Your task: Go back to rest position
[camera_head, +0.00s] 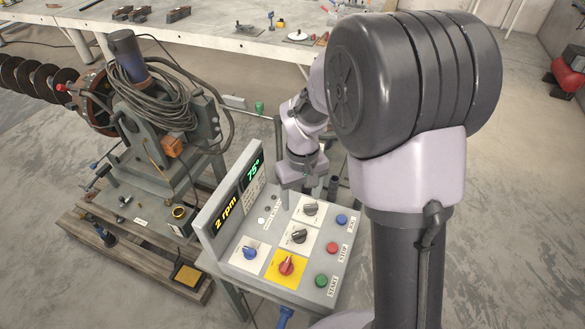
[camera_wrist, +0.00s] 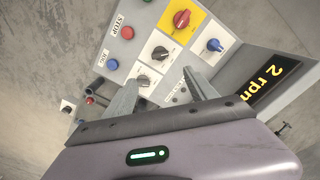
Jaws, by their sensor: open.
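My gripper (camera_wrist: 163,98) is open and empty in the wrist view, its two grey fingers apart. It points at the grey control panel (camera_wrist: 180,53), which has knobs and buttons. In the head view my gripper (camera_head: 296,190) hangs at the far edge of the control panel (camera_head: 238,262), close to the black knobs; I cannot tell whether it touches the panel. The panel's display (camera_head: 239,198) reads 2 rpm and 75°. A red knob on a yellow plate (camera_head: 286,265), a blue knob (camera_head: 249,253) and red, blue and green buttons are in plain view.
The auger machine (camera_head: 150,120) with coiled cable stands on a wooden pallet (camera_head: 120,245) left of the panel. A long workbench (camera_head: 215,38) with tools runs along the back. Open concrete floor (camera_head: 520,220) lies to the right.

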